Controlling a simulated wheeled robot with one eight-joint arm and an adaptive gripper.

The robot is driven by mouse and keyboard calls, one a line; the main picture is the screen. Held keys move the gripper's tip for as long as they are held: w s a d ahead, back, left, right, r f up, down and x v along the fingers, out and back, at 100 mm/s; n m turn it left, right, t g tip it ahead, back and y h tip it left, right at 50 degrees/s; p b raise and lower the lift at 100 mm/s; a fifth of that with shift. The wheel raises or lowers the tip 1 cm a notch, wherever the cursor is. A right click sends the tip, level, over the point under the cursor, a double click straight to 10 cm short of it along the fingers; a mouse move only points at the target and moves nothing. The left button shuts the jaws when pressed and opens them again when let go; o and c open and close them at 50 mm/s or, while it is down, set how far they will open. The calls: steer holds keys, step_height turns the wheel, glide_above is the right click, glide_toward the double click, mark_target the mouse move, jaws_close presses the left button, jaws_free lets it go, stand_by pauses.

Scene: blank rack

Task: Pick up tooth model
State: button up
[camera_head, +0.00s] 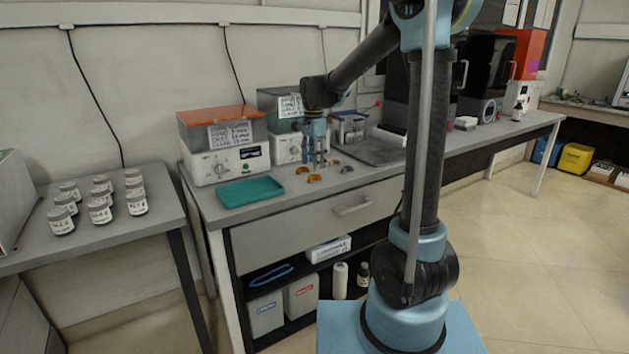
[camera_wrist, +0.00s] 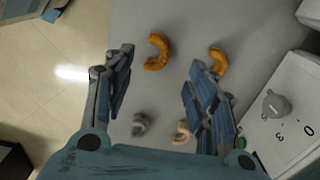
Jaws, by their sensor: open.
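Several arch-shaped tooth models lie on the grey counter. The wrist view shows an orange one (camera_wrist: 157,52) near the top middle, a second orange one (camera_wrist: 218,62) to its right, a grey one (camera_wrist: 141,124) lower left and a pale one (camera_wrist: 182,132) lower right, close to the right finger. The head view shows an orange model (camera_head: 314,178) at the front and a grey one (camera_head: 347,169) to the right. My gripper (camera_head: 315,164) points down over the models, open and empty. In the wrist view, the gripper's fingers (camera_wrist: 161,58) stand apart with counter between them.
A teal tray (camera_head: 250,191) lies on the counter to the left. Behind stand an orange-lidded machine (camera_head: 222,142) and a green-lidded one (camera_head: 285,147), close to my gripper. Several labelled jars (camera_head: 99,210) stand on the left table. The counter's front edge is near the models.

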mark_target(313, 175)
steer(key=shift+s+f, duration=0.1)
steer(key=shift+f, duration=2.35)
steer(key=c, duration=0.9)
